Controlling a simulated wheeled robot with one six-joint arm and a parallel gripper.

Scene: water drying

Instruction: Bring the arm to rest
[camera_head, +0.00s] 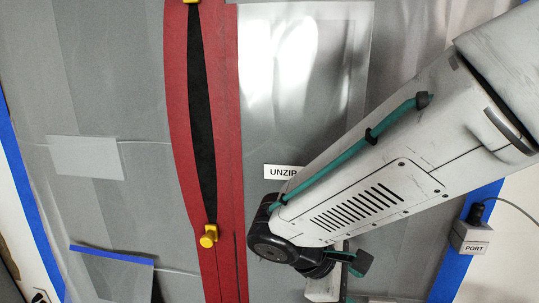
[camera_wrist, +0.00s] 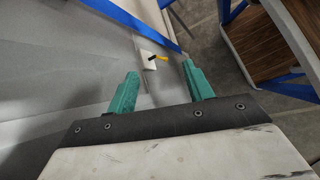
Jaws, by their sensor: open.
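My arm (camera_head: 360,180) reaches in from the upper right of the head view and slants down to the left across a grey plastic sheet. My gripper shows in the wrist view (camera_wrist: 161,76), with its two green fingers apart and nothing between them. In the head view the gripper is mostly hidden behind the arm's end, with a green finger showing low at the middle right. The arm's end is to the right of the red zipper strip (camera_head: 229,130); I cannot tell how far in front of the sheet it is.
The zipper gapes over a black strip between two yellow pulls, the lower one (camera_head: 208,236) near the arm. A PORT box (camera_head: 470,238) with a cable is at right. The wrist view shows a small white plate (camera_wrist: 147,62) ahead and a wooden shelf (camera_wrist: 255,45) at right.

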